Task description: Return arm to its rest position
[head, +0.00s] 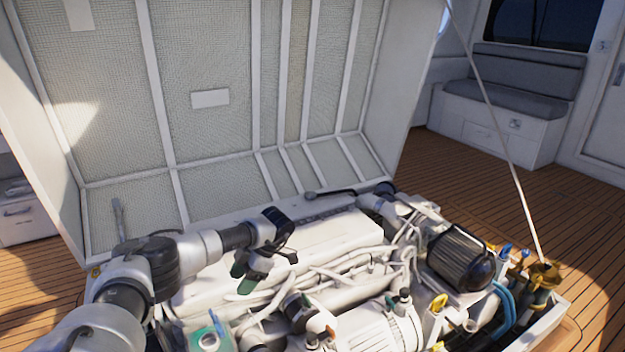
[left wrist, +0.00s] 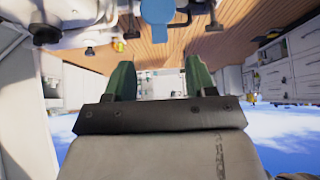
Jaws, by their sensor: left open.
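My left arm (head: 150,265) comes in from the lower left and reaches over the engine. My left gripper (head: 245,278) hangs above the left part of the white engine (head: 310,240), with its green-tipped fingers apart. In the left wrist view the two green fingers (left wrist: 160,80) stand well apart with nothing between them. I cannot make out my right gripper in either view.
The raised hatch lid (head: 225,130) stands behind the engine, with a thin strut (head: 495,125) at its right. Pipes and a dark cylinder (head: 460,258) crowd the engine's right. Wooden deck (head: 480,190) and a bench (head: 520,85) lie beyond.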

